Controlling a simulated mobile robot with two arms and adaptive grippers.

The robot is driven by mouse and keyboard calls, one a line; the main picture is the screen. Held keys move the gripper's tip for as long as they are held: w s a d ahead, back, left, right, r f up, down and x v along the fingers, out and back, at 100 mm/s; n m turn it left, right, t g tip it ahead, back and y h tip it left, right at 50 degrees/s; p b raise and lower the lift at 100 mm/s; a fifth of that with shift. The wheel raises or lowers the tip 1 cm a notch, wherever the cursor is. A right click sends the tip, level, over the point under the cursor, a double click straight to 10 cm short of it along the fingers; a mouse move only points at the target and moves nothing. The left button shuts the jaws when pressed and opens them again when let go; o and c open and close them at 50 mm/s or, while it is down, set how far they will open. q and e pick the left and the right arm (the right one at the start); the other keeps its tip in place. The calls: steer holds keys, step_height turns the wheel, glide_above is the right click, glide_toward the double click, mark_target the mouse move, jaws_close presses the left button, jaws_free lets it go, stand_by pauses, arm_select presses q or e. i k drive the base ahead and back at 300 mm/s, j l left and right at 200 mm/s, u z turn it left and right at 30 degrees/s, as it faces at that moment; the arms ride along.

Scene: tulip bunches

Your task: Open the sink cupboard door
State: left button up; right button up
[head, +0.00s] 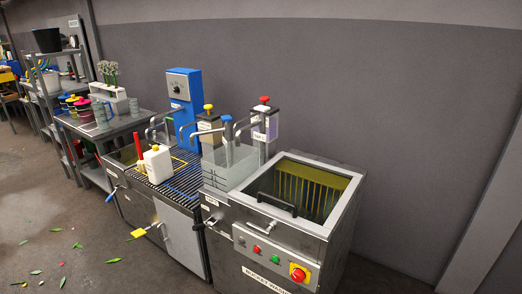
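The sink unit stands left of the middle, with a metal basin (122,157) and a ribbed drainboard (178,175). Under the drainboard is a light grey cupboard door (182,238); it looks closed, lying flush with the unit's front. A small metal handle (162,230) shows near its left edge. Neither of my grippers is in view.
A bucket washer (262,225) with a black handle and coloured buttons stands right of the sink. A white canister (157,164) stands on the drainboard. Shelves with pots (85,110) are at the left. Leaves (55,230) litter the otherwise open floor at the front left.

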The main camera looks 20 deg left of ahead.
mark_target(183, 243)
steer(key=i+j+z, duration=0.15)
steer(key=i+j, duration=0.4)
steer(key=i+j+z, duration=0.1)
steer(key=i+j, duration=0.35)
steer(key=j, duration=0.25)
steer(key=j+z, duration=0.15)
steer(key=j, duration=1.35)
steer(key=j+z, duration=0.2)
steer(key=j, duration=1.25)
steer(key=k, duration=0.05)
